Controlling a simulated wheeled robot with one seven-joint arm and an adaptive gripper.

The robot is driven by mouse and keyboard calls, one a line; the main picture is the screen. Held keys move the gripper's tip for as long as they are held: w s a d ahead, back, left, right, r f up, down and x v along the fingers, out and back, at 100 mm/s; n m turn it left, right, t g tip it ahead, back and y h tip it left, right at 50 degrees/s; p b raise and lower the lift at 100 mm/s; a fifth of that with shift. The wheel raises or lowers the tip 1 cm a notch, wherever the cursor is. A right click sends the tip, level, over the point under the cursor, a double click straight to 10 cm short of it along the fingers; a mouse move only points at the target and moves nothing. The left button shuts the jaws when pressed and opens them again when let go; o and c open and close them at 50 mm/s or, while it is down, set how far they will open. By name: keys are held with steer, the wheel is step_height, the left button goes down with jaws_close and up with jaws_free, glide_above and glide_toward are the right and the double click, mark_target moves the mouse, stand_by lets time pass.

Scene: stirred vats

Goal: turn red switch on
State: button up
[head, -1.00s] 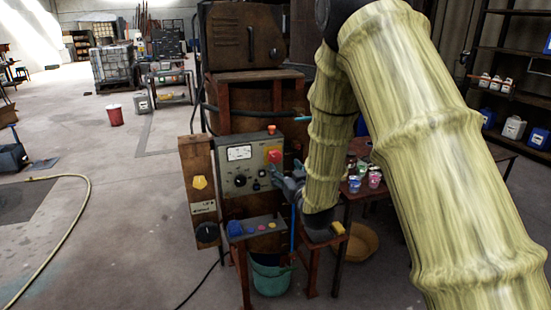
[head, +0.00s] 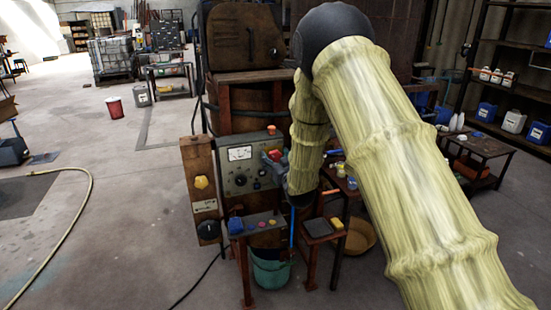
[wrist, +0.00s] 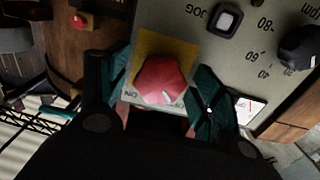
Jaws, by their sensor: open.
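The red switch (wrist: 162,80) is a faceted red knob on a yellow plate, on a grey control panel (head: 238,176). In the wrist view, part of the lettering "ON" shows beside it. My gripper (wrist: 163,92) is open, with one teal finger on each side of the knob. Whether the fingers touch it I cannot tell. In the head view my gripper (head: 271,166) is at the panel's upper right, and the red switch (head: 275,155) is partly hidden by it.
A green bucket (head: 271,272) stands underneath. Open floor lies to the left.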

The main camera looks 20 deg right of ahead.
steer(key=c, duration=1)
steer(key=shift+c, duration=0.2)
steer(key=m+b, duration=0.1)
steer(key=b, duration=0.1)
steer(key=m+b, duration=0.2)
steer(key=shift+f+m, duration=0.25)
steer(key=shift+m, duration=0.05)
steer(key=m+b, duration=0.6)
steer(key=shift+b, duration=0.4)
steer(key=m+b, duration=0.5)
steer(key=shift+b, duration=0.3)
steer(key=shift+r+m+b, duration=0.15)
steer(key=shift+m+b, duration=1.2)
steer(key=shift+m, duration=0.25)
steer(key=shift+r, duration=0.1)
